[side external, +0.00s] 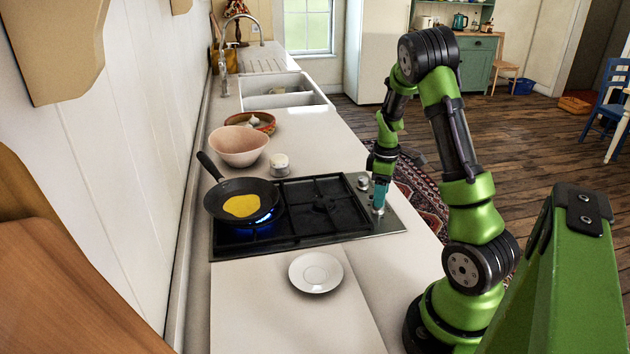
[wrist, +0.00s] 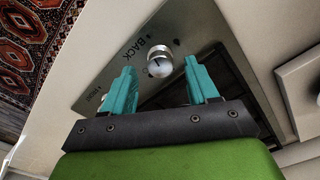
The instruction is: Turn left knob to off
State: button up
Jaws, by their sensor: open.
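The stove (side external: 300,241) is a black-grated cooktop set in the counter, with its metal knob strip on the right. One silver knob (side external: 364,183) shows clear on that strip. My gripper (side external: 379,207) points down at the strip, nearer the camera than that knob. In the wrist view a round silver knob (wrist: 159,61) with a dark pointer mark lies between the tips of my two teal fingers, with gaps on both sides. The word BACK is printed beside it. My gripper is open. I cannot tell whether the fingers reach down around the knob.
A blue flame (side external: 262,217) burns under a black pan (side external: 264,187) holding something yellow. A pink bowl (side external: 238,143), a small jar (side external: 279,164) and a brown dish (side external: 263,121) stand behind the stove. A white saucer (side external: 316,273) sits in front. The counter right of the saucer is clear.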

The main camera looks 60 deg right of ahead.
jog(key=shift+f, duration=1.1)
jog(key=c, duration=1)
jog(key=shift+c, duration=0.2)
